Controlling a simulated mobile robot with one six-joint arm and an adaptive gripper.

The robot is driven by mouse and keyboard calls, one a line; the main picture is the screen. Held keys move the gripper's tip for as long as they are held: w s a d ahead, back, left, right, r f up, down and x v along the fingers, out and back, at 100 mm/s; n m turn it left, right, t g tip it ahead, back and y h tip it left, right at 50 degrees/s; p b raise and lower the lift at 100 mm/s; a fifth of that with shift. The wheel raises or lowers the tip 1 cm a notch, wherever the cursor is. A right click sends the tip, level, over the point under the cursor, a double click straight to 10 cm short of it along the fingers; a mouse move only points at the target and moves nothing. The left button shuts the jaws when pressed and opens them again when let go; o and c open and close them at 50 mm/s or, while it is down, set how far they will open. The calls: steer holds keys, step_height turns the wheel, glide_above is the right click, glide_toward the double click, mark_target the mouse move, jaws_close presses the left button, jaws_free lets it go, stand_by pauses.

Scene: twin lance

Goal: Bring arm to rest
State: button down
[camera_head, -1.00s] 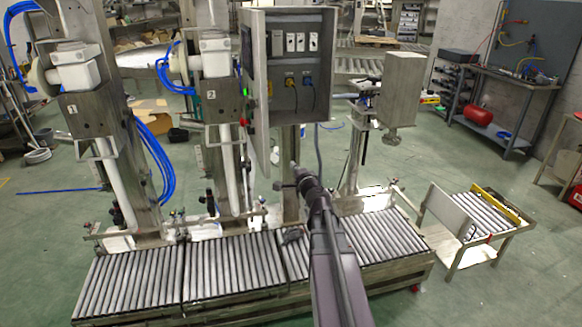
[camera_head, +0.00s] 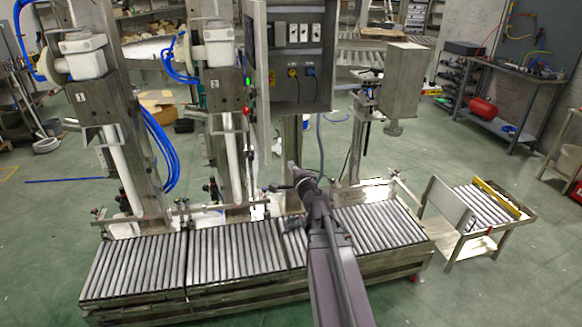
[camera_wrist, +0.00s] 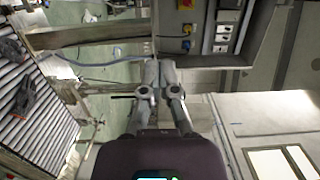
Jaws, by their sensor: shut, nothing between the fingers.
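My arm reaches forward from the bottom of the head view. My gripper (camera_head: 292,168) is at its far end, in the air in front of the steel post below the control cabinet (camera_head: 300,62). In the wrist view my gripper (camera_wrist: 160,64) has its grey fingers together, with nothing seen between them. The cabinet, with its blue and yellow plugs, also shows at the top of the wrist view (camera_wrist: 205,28). How far the fingertips are from the post is hard to tell.
A roller conveyor (camera_head: 235,262) runs below my arm, with a small dark item (camera_head: 292,223) on it. Two filling columns with blue hoses (camera_head: 165,150) stand left. A steel box (camera_head: 403,85) on a stand and a small roller cart (camera_head: 480,212) are right.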

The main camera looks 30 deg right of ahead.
steer(key=s+a+f+n+g+y+p, duration=0.1)
steer(key=a+f+n+g+y, duration=0.3)
steer(key=a+n, duration=0.45)
steer(key=s+a+f+n+g+y+p, duration=0.1)
steer(key=s+a+f+n+g+y, duration=0.25)
steer(key=a, duration=0.85)
steer(key=s+a+f+n+g+h, duration=0.2)
steer(key=s+f+n+g, duration=0.1)
steer(key=s+f+g, duration=0.1)
steer(key=s+a+f+n+g+h+p, duration=0.1)
steer(key=s+a+f+n+g+h, duration=0.1)
steer(key=s+g, duration=0.4)
steer(key=s+f+n+h, duration=0.1)
steer(key=s+n, duration=0.1)
steer(key=s, duration=0.1)
steer(key=shift+f+n, duration=0.3)
steer(key=shift+f, duration=0.05)
stand_by(0.9)
